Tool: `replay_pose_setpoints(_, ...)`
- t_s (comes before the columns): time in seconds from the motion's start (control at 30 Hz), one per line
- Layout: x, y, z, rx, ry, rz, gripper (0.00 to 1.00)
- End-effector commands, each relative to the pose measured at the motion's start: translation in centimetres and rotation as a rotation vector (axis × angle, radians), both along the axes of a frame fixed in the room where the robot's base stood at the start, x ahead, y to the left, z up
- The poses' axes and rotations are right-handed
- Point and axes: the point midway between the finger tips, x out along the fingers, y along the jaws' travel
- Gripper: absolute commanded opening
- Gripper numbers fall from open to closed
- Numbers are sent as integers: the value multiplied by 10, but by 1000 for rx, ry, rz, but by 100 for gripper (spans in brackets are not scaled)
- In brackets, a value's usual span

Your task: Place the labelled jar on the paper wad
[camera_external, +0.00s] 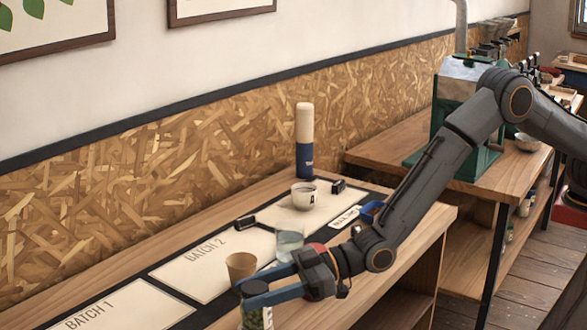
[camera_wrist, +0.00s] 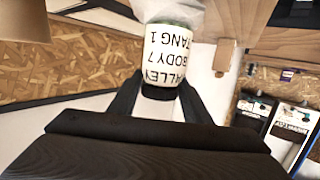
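The labelled jar (camera_external: 255,318) has a dark lid, green contents and a pale label; it is at the bottom edge of the external view, partly cut off. In the wrist view the jar (camera_wrist: 170,55) shows black lettering, upside down. My gripper (camera_external: 246,294) has its two fingers on either side of the lid, and in the wrist view the gripper (camera_wrist: 160,95) appears closed against it. Whether the jar is off the bench cannot be told. A pale, whitish shape (camera_wrist: 187,14) lies beyond the jar in the wrist view; I cannot tell whether it is the paper wad.
A brown paper cup (camera_external: 241,268) and a clear glass (camera_external: 289,243) stand close to my gripper. A red thing (camera_external: 316,249) is partly hidden behind it. The BATCH 1 card (camera_external: 125,308) is clear.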

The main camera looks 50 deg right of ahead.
Motion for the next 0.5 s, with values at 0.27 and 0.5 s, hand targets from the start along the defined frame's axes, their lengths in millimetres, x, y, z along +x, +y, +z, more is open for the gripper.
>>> replay_pose_setpoints(0.27,0,0,1,0,0,0,59)
replay_pose_setpoints(0.5,-2,-3,5,0,0,0,59)
